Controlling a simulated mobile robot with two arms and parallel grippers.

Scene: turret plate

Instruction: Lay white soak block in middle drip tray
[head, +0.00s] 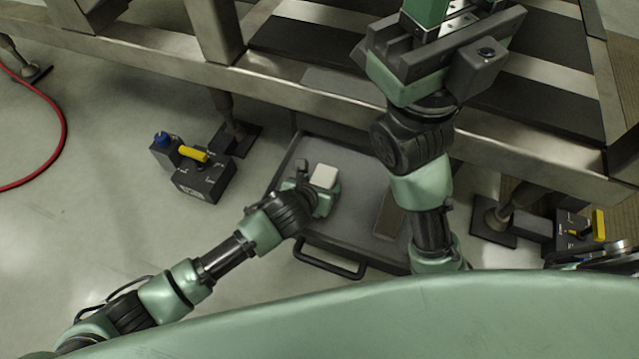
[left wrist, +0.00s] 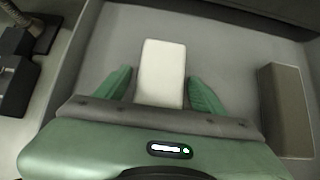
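The white soak block (head: 323,176) is a pale rectangular block over the floor of a grey drip tray (head: 356,165). In the left wrist view the block (left wrist: 162,72) lies between the two green fingers of my left gripper (left wrist: 160,90), with a narrow gap showing on each side. My left gripper (head: 322,185) is open around the block, inside the tray outline. Whether the block rests on the tray floor is hard to tell. My right gripper (head: 430,18) is raised at the top of the head view; its fingertips are not clearly shown.
A grey-brown bar (head: 389,215) lies in the tray to the right of the block. The tray has a black front handle (head: 330,264). A metal frame (head: 290,92) crosses above the tray's back. Dark boxes with yellow levers stand left (head: 193,168) and right (head: 580,230).

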